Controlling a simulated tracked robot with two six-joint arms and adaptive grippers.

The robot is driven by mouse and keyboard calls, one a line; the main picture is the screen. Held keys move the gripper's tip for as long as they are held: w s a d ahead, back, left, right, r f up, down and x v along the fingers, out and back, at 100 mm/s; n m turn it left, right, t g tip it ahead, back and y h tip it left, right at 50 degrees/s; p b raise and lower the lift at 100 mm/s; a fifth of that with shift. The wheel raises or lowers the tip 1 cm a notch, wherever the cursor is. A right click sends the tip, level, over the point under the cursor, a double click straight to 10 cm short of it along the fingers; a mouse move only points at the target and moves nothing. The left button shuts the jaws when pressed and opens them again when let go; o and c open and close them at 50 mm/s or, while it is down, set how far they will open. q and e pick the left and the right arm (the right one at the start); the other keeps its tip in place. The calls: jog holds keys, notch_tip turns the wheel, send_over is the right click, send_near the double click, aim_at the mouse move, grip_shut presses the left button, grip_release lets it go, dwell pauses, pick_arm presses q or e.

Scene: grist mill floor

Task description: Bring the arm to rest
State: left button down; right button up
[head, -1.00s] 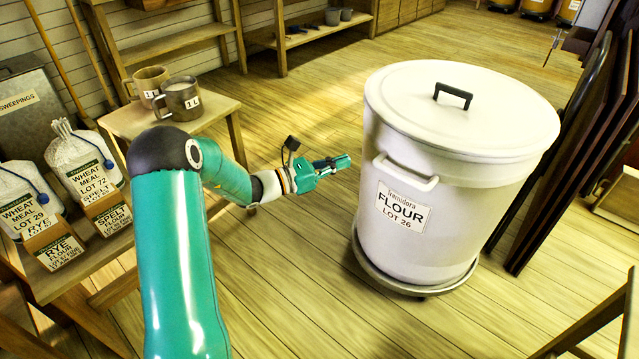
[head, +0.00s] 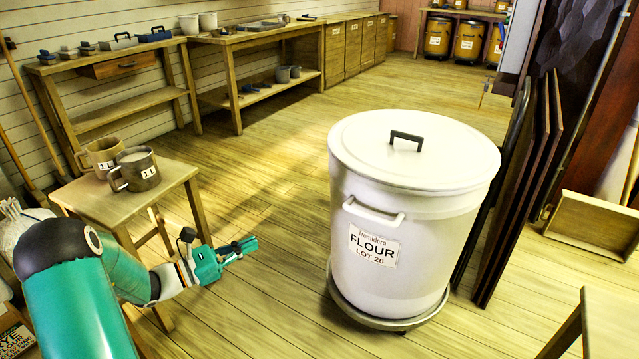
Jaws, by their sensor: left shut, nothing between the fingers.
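My left arm comes in from the lower left of the head view. Its gripper (head: 240,249) is shut and empty, held in the air over the plank floor. It is apart from everything, with the white flour bin (head: 408,226) to its right and the small wooden table (head: 128,203) to its left. My right gripper is not in view.
The lidded bin stands on a round dolly (head: 395,321). Two 1 L mugs, one (head: 136,170) in front of the other (head: 101,155), stand on the small table. Dark panels (head: 520,200) lean at the right. The floor (head: 270,170) behind is clear.

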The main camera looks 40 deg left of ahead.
pick_arm(q)
jog(key=d+f+m+g+h, duration=0.3)
jog(key=d+f+g, duration=0.2)
jog(key=d+f, duration=0.4)
jog(key=s+d+f+m+g+y, duration=0.2)
jog(key=s+d+f+m+g, duration=0.25)
jog(key=d+f+m, duration=0.35)
jog(key=s+d+f+m+g+y, duration=0.25)
jog(key=s+d+f+m, duration=0.3)
jog(key=d+m, duration=0.45)
jog(key=s+d+f+m+g+y, duration=0.1)
jog(key=s+d+f+m+g, duration=0.35)
jog(key=d+f+m, duration=0.35)
notch_tip(320, 180, up, 31)
jog(key=w+p, duration=0.1)
jog(key=p, duration=2.9)
jog(key=shift+w+d+m, duration=0.15)
jog(key=shift+d+m, duration=0.1)
jog(key=shift+m, duration=0.15)
jog(key=shift+r, duration=0.1)
